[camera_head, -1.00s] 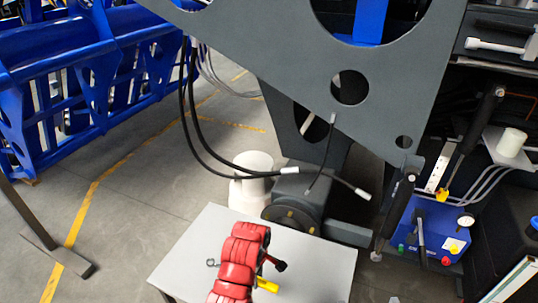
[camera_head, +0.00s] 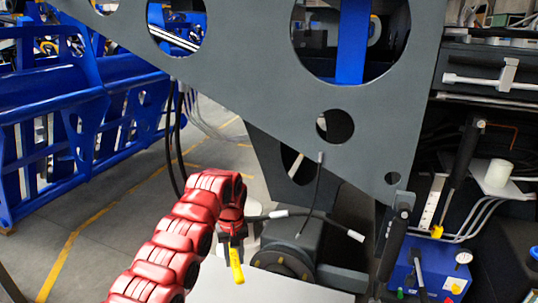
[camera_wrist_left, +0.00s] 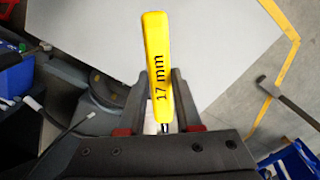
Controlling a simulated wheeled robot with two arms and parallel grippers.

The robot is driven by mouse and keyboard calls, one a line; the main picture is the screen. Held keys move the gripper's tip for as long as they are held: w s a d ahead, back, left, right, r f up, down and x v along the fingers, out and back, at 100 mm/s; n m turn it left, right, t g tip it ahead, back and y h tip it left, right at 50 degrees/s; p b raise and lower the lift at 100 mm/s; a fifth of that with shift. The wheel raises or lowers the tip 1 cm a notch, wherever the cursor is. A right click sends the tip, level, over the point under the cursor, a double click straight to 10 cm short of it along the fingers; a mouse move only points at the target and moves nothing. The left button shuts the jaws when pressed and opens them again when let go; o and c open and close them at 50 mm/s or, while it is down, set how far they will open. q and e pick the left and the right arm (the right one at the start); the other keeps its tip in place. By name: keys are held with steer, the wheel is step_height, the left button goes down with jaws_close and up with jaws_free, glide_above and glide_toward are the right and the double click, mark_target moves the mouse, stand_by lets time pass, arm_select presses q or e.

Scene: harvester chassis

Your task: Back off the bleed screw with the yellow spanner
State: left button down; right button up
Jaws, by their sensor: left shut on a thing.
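My left gripper (camera_head: 232,232) is shut on the yellow spanner (camera_head: 236,268), whose handle points down in the head view. In the left wrist view, my left gripper (camera_wrist_left: 162,105) has its two fingers on either side of the yellow spanner (camera_wrist_left: 157,52), whose handle reads "17 mm". The spanner's metal end is mostly hidden between the fingers. I cannot make out the bleed screw in either view. My right gripper is not in view.
A light grey table (camera_head: 275,290) lies below the gripper. A blue unit with a gauge (camera_head: 432,270) stands right. Open floor lies left.

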arm_select(q)
steer(key=s+a+r+m+b, duration=0.1)
steer(key=a+r+m, duration=0.2)
steer(key=a, duration=0.4)
steer(key=shift+s+r+m, duration=0.3)
steer(key=shift+r, duration=0.1)
